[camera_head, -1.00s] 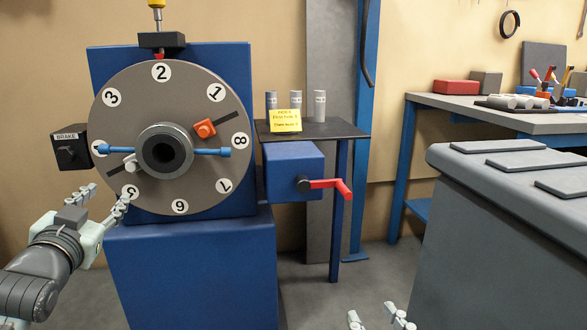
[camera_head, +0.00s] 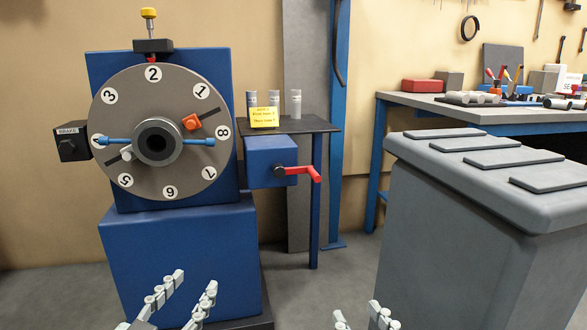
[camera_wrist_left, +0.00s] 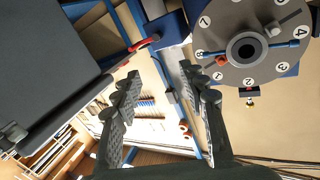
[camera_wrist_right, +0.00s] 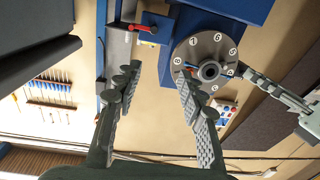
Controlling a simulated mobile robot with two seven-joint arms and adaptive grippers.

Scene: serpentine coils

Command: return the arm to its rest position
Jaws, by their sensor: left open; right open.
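My left gripper (camera_head: 182,298) is at the bottom of the head view, in front of the blue pedestal and below the dial. Its two fingers are apart with nothing between them, and it shows open in the left wrist view (camera_wrist_left: 165,105). My right gripper (camera_head: 358,318) is only partly in the head view, at the bottom edge, left of the grey cabinet. In the right wrist view (camera_wrist_right: 158,90) its fingers are apart and empty. Neither gripper touches anything that I can see.
A numbered grey dial (camera_head: 190,94) is mounted on a blue machine. A brake box (camera_head: 70,143) is at its left and a red crank (camera_head: 304,171) at its right. Grey cylinders (camera_head: 294,103) stand on a small shelf. A large grey cabinet (camera_head: 450,230) stands at the right.

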